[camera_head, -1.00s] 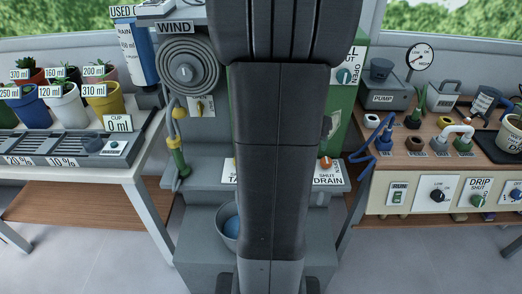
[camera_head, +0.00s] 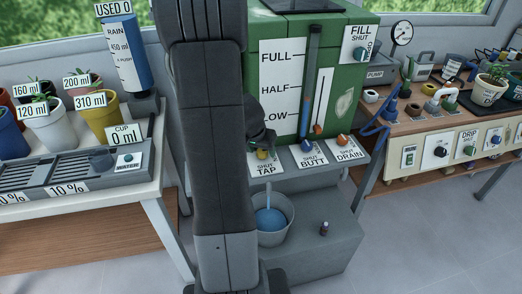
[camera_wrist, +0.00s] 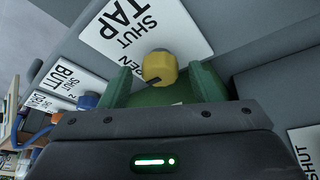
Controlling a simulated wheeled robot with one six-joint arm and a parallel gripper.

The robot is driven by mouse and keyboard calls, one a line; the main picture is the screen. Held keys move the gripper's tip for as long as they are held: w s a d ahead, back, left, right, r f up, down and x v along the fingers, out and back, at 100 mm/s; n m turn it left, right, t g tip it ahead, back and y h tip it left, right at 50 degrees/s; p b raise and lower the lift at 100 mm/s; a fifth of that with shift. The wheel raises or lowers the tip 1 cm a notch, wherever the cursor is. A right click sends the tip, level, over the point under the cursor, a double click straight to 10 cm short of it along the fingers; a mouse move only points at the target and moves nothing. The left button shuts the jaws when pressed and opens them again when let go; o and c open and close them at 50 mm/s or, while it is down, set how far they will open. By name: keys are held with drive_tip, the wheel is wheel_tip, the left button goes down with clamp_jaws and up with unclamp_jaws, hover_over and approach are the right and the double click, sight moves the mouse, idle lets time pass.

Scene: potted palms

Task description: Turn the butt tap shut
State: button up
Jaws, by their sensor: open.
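A green tank (camera_head: 345,88) with a FULL, HALF and LOW gauge stands right of my arm. Below it sit a yellow knob (camera_head: 263,153) labelled TAP, a blue knob (camera_head: 306,145) labelled BUTT and an orange knob (camera_head: 317,129) by DRAIN. My gripper (camera_head: 262,137) is just above the yellow knob. In the wrist view the green fingers of my gripper (camera_wrist: 162,70) are open, one on each side of the yellow knob (camera_wrist: 160,66). Contact cannot be told. The blue knob (camera_wrist: 88,100) lies to the left, outside the fingers. The knob's exact setting is unclear.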

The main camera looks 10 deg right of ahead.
drive_tip(key=c, duration=1)
